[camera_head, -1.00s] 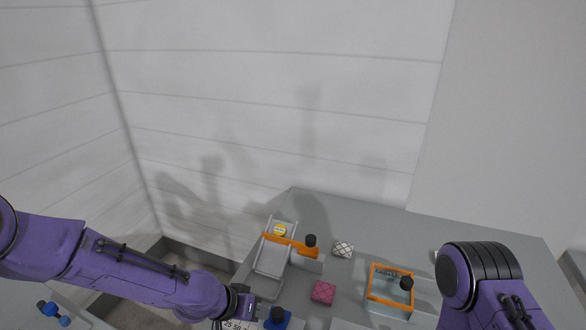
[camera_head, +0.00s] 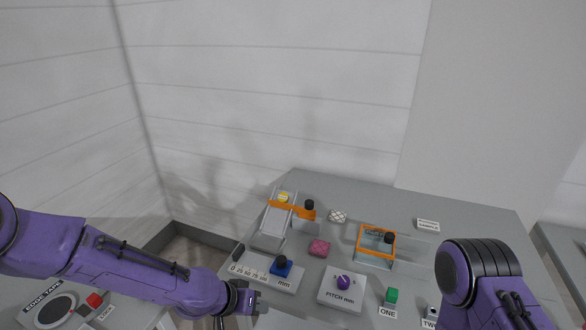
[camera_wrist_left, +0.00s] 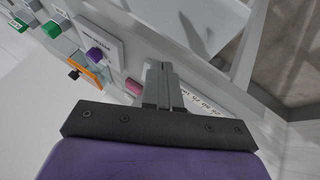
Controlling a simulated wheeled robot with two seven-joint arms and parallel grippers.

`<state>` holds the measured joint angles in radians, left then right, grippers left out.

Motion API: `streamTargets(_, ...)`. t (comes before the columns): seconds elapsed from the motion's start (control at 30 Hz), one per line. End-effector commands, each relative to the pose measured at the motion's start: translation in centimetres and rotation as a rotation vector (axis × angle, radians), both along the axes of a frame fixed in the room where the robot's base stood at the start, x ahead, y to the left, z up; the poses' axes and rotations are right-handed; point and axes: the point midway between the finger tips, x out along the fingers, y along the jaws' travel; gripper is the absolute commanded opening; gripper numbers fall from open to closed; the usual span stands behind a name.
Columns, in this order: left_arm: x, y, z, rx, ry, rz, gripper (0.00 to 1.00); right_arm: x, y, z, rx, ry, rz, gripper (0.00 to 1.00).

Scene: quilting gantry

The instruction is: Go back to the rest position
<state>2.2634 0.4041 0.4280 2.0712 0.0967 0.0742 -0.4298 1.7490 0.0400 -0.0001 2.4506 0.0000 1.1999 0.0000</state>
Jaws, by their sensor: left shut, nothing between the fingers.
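My left gripper (camera_head: 246,308) is at the front left of the grey table in the head view, at the end of the purple left arm. It is shut and empty, in front of the mm scale strip (camera_head: 262,277). In the left wrist view the shut fingers (camera_wrist_left: 160,72) point up the picture, over the gap beside the table's edge, and a pink block (camera_wrist_left: 133,87) shows to their left. My right arm enters the head view at the lower right; its gripper is outside the picture.
An edge tape panel with a red button (camera_head: 94,300) is at lower left.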

Motion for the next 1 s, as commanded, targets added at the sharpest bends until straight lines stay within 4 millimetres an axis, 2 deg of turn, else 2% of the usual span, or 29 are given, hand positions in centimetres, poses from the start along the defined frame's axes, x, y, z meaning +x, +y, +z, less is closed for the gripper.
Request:
streamTargets(0.17,1.2,0.5,0.1,-0.025,-0.016,0.144,0.0,0.1,0.0,0.0,0.0,-0.002,0.0,0.43)
streamTargets(0.33,1.3,2.3,-1.0,-0.031,-0.018,0.319,0.0,0.1,0.0,-0.1,0.0,-0.002,0.0,0.43)
streamTargets(0.43,0.4,4.2,-3.2,-0.016,-0.008,0.45,0.0,0.1,0.0,-0.5,0.0,-0.002,0.0,0.43)
streamTargets(0.57,-2.3,7.4,-7.4,0.03,0.015,0.625,0.0,0.1,0.0,-1.3,0.0,-0.002,0.001,0.43)
streamTargets(0.67,-5.6,10.4,-11.2,0.089,0.033,0.752,0.0,0.1,0.0,-2.2,0.0,-0.001,0.0,0.43)
streamTargets(0.77,-10.4,14.2,-15.4,0.184,0.051,0.871,0.0,0.1,0.0,-3.5,0.0,-0.001,0.0,0.43)
streamTargets(0.83,-14.8,17.2,-18.2,0.275,0.062,0.933,0.0,0.1,0.0,-4.6,0.0,-0.001,0.0,0.43)
streamTargets(0.9,-19.0,19.7,-20.3,0.371,0.082,0.945,0.0,0.1,0.0,-5.5,0.0,-0.001,0.0,0.43)
streamTargets(1.0,-23.6,21.5,-22.2,0.476,0.137,0.902,0.0,0.1,0.0,-6.4,0.0,-0.002,0.0,0.43)
